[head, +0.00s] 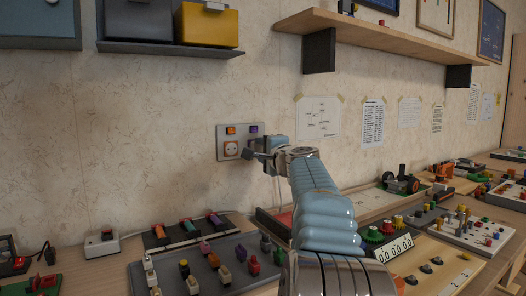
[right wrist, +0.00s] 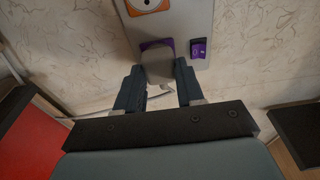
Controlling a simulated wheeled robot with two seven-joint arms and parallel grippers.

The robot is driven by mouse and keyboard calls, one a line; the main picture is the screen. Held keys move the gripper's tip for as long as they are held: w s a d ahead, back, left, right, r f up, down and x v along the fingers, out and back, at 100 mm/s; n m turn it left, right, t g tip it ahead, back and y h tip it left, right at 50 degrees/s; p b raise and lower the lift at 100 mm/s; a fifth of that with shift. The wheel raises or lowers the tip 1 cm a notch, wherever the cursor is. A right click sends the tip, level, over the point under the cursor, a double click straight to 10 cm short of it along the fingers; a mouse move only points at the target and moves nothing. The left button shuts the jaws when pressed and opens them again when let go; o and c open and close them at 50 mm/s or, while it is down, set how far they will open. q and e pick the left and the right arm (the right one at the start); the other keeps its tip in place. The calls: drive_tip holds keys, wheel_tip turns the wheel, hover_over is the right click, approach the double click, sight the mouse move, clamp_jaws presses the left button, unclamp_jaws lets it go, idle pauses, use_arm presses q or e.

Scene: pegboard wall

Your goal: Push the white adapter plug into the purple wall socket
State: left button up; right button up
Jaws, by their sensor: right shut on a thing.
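The white adapter plug (right wrist: 159,66), grey in shadow, is between the two dark fingers of my right gripper (right wrist: 159,82), which is shut on it. In the right wrist view the plug overlaps the purple wall socket (right wrist: 154,45), whose purple edge shows above it. I cannot tell whether the plug touches the socket or how deep it sits. In the head view my right gripper (head: 256,150) is at the lower right of the wall panel (head: 242,127) and hides most of the purple socket and the plug. My left gripper is not in view.
An orange socket (head: 231,148), an orange switch (head: 231,130) and a purple switch (head: 254,129) share the panel. Below, a grey peg tray (head: 215,270) and other boards crowd the table. A wooden shelf (head: 400,43) juts out above right. The wall around the panel is mostly clear.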

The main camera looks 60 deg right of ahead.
drive_tip(key=shift+w+d, duration=0.25)
drive_tip(key=shift+w, duration=0.15)
idle(0.3)
drive_tip(key=o, duration=1.1)
drive_tip(key=shift+c, duration=0.2)
drive_tip(key=shift+s+a, duration=0.2)
drive_tip(key=shift+s, duration=0.1)
drive_tip(key=b+v, duration=0.2)
drive_tip(key=v, duration=1.1)
